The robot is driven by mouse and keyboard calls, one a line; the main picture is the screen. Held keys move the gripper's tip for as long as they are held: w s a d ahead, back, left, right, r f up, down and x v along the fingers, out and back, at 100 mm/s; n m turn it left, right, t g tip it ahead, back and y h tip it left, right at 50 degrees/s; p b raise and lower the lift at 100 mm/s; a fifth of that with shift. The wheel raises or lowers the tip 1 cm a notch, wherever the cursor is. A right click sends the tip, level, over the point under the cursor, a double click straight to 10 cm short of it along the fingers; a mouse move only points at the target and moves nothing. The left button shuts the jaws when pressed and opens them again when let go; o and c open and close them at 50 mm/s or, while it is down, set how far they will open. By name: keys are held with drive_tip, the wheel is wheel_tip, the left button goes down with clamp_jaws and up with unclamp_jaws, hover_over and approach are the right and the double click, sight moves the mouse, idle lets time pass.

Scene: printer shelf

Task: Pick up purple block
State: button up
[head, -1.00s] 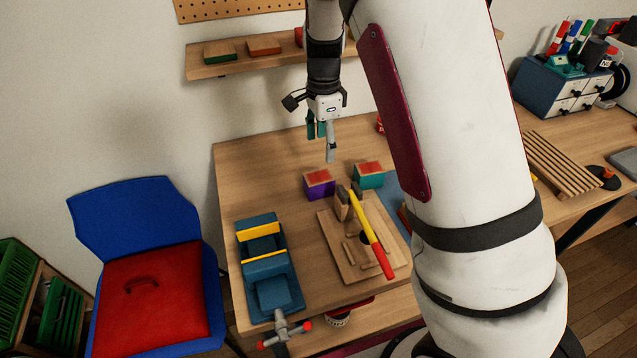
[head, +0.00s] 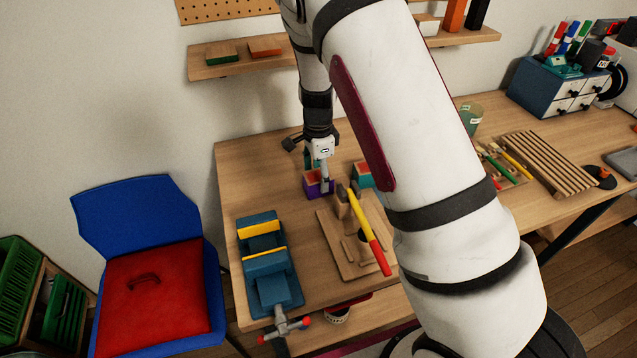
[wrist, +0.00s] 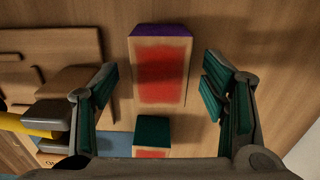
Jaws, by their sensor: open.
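The purple block (head: 311,186) stands on the wooden table, with purple sides and a red patch on its wooden top. In the wrist view the purple block (wrist: 161,72) lies between my spread fingers, nearer the top of the picture. My gripper (head: 319,178) is open and low over the block, one finger in front of it in the head view. In the wrist view my gripper (wrist: 165,100) shows green pads on both sides, apart from the block. I cannot tell the exact finger height beside the block.
A teal block (head: 361,175) stands just right of the purple one; the teal block (wrist: 152,135) is also close in the wrist view. A wooden board (head: 342,253) with a yellow-and-red tool (head: 372,232) lies in front. A blue vise (head: 268,275) stands at the left front.

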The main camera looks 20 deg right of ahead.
drive_tip(key=c, duration=1.3)
drive_tip(key=shift+c, duration=0.2)
